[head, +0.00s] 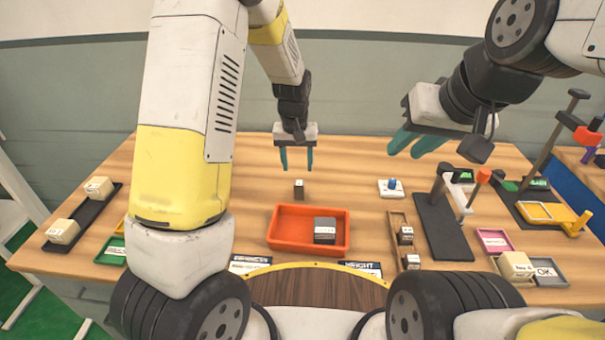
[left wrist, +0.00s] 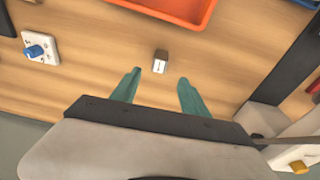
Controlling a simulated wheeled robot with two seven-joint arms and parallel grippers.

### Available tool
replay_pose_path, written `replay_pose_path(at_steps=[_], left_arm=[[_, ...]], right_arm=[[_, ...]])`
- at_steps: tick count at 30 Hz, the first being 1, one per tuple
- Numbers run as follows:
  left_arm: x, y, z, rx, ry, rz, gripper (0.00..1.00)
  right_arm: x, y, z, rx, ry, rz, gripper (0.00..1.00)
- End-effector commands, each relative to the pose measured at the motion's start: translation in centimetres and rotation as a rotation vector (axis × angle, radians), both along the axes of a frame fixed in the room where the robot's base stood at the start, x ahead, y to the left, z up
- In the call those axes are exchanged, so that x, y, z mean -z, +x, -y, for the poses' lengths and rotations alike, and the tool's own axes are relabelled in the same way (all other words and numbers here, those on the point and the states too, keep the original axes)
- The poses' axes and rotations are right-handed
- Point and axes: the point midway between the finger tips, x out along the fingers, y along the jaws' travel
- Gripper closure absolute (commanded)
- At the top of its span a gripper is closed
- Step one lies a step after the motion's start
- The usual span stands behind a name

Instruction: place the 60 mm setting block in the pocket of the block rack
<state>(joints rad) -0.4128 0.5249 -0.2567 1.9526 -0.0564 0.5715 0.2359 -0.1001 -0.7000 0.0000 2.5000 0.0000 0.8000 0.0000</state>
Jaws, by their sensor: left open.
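A small dark block with a pale label (head: 299,189) stands alone on the table behind the orange tray. A larger grey block (head: 325,224) sits in the tray's right part. I cannot read which is 60 mm. A narrow wooden rack (head: 394,221) right of the tray holds two dark labelled blocks (head: 405,232); it looks like the block rack. My left gripper (head: 297,168) is open and empty, above and behind the small block. In the left wrist view the small block (left wrist: 161,62) lies just beyond the gap between the fingertips (left wrist: 159,76). My right gripper (head: 415,144) is open and empty, raised at the right.
The orange tray (head: 285,246) is at centre. A white plate with a blue knob (head: 391,188) lies right of the small block. A dark gauge stand (head: 440,230) and small trays (head: 495,240) fill the right. Table around the small block is clear.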

Motion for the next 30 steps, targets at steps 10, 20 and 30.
replay_pose_path(at_steps=[10,20,30], left_arm=[[4.3,0.9,0.4,0.003,0.027,-0.017,0.47],[8.7,0.9,0.3,0.002,0.026,-0.018,0.47],[10.0,1.2,0.4,0.003,0.026,-0.014,0.47]], right_arm=[[0.0,0.0,0.0,0.000,0.000,0.000,0.71],[0.0,0.0,0.0,0.000,0.000,0.000,0.71],[0.0,0.0,0.0,0.000,0.000,0.000,0.71]])
